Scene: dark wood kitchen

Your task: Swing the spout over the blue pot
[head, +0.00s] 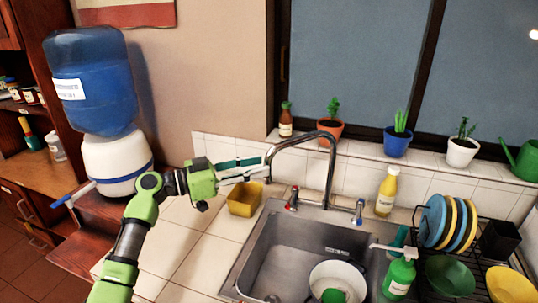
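The curved metal spout (307,136) rises behind the sink, arches to the left, and its end hangs near the sink's left rear corner. My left gripper (265,167) reaches in from the left at the spout's hanging end. Its two fingers are spread with a gap between them; whether they touch the spout I cannot tell. A blue pot (397,144) with a green plant stands on the windowsill, right of the spout. A white pot (349,273) with something green inside sits in the sink. My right gripper is not in view.
The metal sink (280,254) has red (292,200) and blue (358,212) taps behind it. A yellow container (244,200) stands below my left gripper. A yellow bottle (386,193), green soap bottle (399,278) and dish rack (478,248) crowd the right side.

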